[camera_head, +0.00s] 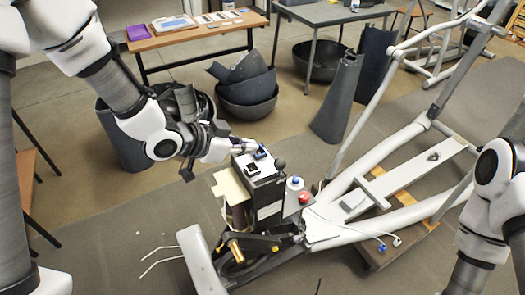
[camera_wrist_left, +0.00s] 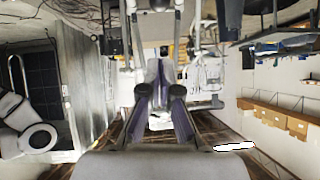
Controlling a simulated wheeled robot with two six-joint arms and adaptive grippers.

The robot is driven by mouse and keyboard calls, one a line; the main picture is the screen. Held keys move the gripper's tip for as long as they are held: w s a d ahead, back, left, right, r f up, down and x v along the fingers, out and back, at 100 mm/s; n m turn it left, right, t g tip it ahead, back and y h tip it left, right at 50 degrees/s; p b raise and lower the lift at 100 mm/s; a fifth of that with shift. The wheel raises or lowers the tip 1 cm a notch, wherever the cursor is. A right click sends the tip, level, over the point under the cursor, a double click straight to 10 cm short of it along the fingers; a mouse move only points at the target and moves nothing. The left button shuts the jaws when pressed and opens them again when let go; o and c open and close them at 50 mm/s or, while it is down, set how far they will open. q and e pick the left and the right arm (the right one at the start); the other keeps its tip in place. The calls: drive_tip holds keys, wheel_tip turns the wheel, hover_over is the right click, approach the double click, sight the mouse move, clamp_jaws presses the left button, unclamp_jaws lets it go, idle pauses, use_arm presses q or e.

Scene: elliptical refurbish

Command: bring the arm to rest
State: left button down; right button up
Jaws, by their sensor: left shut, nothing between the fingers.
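My left arm comes in from the left in the head view. Its gripper (camera_head: 250,146) is shut and empty, with its tips close above or beside a blue-topped black part on the box-like unit (camera_head: 262,185) of the elliptical; I cannot tell whether they touch. In the left wrist view the purple-padded fingers (camera_wrist_left: 159,68) come together ahead of the camera with nothing seen between them. My right arm (camera_head: 490,195) stands at the right edge of the head view; its gripper is out of the picture.
The white elliptical frame (camera_head: 345,222) lies across the mat. Its tall bars rise to the right. Dark stacked bowls (camera_head: 247,91) and a grey cone-like cover (camera_head: 337,100) stand behind. A wooden table (camera_head: 198,36) is at the back left. Open floor lies at the lower left.

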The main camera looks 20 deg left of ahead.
use_arm(q)
drive_tip(key=shift+v, duration=0.8)
drive_tip(key=shift+d, duration=0.15)
drive_tip(key=s+f+n+g+y, duration=0.1)
drive_tip(key=s+f+g, duration=0.45)
drive_tip(key=f, duration=0.95)
drive_tip(key=s+a+f+n+g+y, duration=0.1)
drive_tip(key=s+a+f+n+y, duration=0.2)
drive_tip(key=s+f, duration=0.5)
drive_tip(key=s+a+f+n+g+y, duration=0.2)
drive_tip(key=s+f+n, duration=0.3)
drive_tip(key=s+f, duration=0.4)
drive_tip(key=s+a+y, duration=0.1)
drive_tip(key=s, duration=0.1)
drive_tip(key=shift+s+f+n, duration=0.15)
drive_tip(key=shift+s+n, duration=0.15)
drive_tip(key=shift+s, duration=0.05)
drive_tip(key=shift+a, duration=0.1)
